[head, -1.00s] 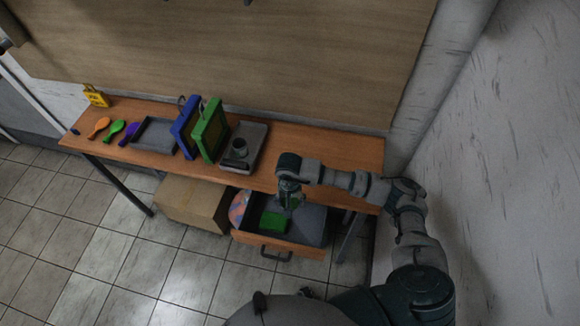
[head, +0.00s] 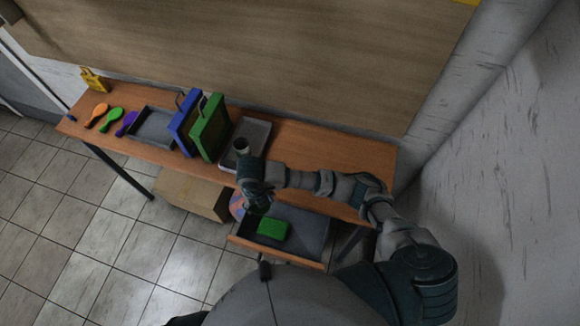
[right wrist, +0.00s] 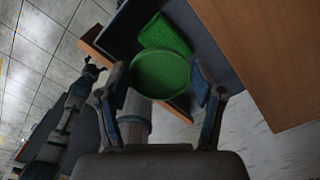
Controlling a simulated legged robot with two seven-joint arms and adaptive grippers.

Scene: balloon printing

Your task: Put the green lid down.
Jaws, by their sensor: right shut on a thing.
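In the right wrist view the round green lid (right wrist: 160,74) sits between the fingertips of my right gripper (right wrist: 160,80), which is shut on it. In the head view my right gripper (head: 257,203) points down over the left part of the open drawer, in front of the table. The lid is hidden there by the hand. A small grey cup (head: 240,145) stands on a grey tray (head: 259,131) on the table, just behind the hand. My left gripper (right wrist: 93,68) is small and dark in the right wrist view, and its jaws are unclear.
Green (head: 210,128) and blue (head: 184,122) frames stand left of the grey tray. Further left are another tray (head: 154,127) and several balloons. The tabletop (head: 330,150) is bare at the right.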

